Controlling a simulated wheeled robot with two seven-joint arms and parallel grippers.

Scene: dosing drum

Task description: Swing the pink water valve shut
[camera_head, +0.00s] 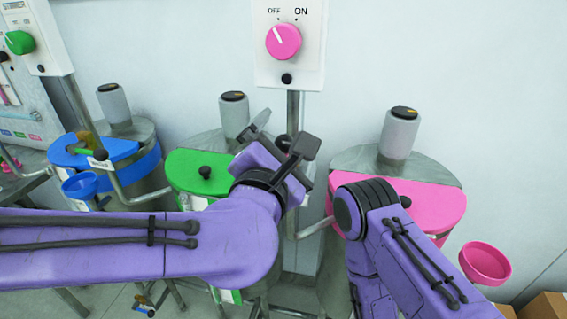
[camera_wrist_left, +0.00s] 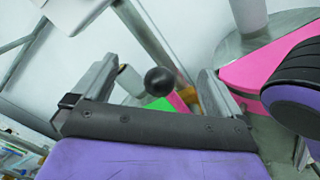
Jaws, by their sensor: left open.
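A pink strip (camera_wrist_left: 178,103), which may be the lever of the pink water valve, shows just below a round black ball knob (camera_wrist_left: 160,80) in the left wrist view. In the head view the black knob (camera_head: 283,142) sits by the grey post, largely behind my left gripper (camera_head: 276,143). My left gripper is open, and in the left wrist view the knob appears between its two fingers (camera_wrist_left: 158,76). I cannot tell whether they touch it. The rest of the valve is hidden. My right arm bends down in front of the pink drum; its gripper is out of view.
Above is a white panel with a pink OFF/ON dial (camera_head: 284,41). The pink-lidded drum (camera_head: 425,200) stands right, with a pink bowl (camera_head: 485,263). Green-lidded (camera_head: 190,165) and blue-lidded (camera_head: 125,148) drums stand left. My right arm is close to my left gripper.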

